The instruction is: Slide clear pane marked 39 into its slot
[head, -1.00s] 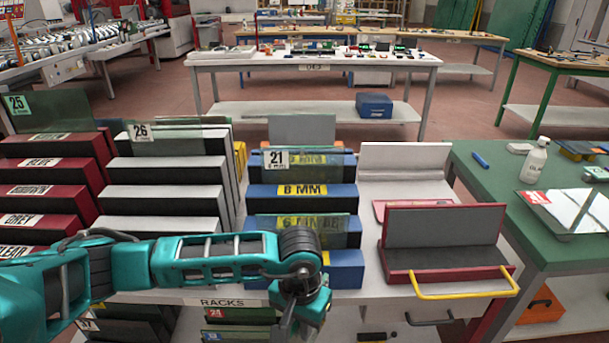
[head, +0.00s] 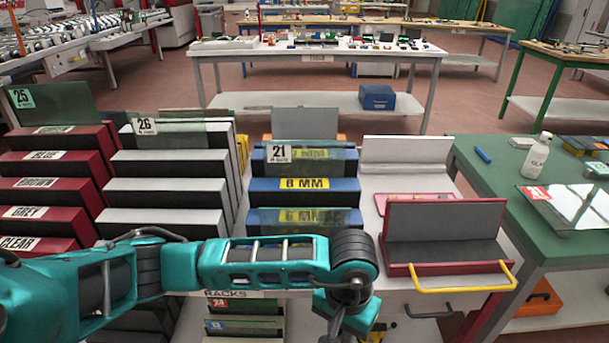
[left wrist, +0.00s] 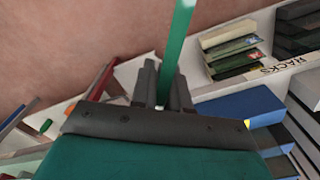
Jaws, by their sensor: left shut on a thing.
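My left gripper (head: 345,318) points down at the bottom edge of the head view, in front of the racks; its fingertips are cut off there. In the left wrist view the gripper (left wrist: 163,82) is shut on a thin green pane (left wrist: 178,40), seen edge-on. No number on it can be read. The red rack (head: 85,170) has stepped rows, with CLEAR (head: 17,243) lowest and GREY (head: 23,213) above. A pane marked 26 (head: 185,134) stands in the white rack, and a pane marked 21 (head: 315,157) in the blue rack. My right gripper is not in view.
A red holder with a yellow handle (head: 462,288) stands right of my left gripper. A green table (head: 480,185) with a white bottle (head: 536,157) is at the right. More panes (head: 245,325) sit on the lower shelf, also in the left wrist view (left wrist: 232,50).

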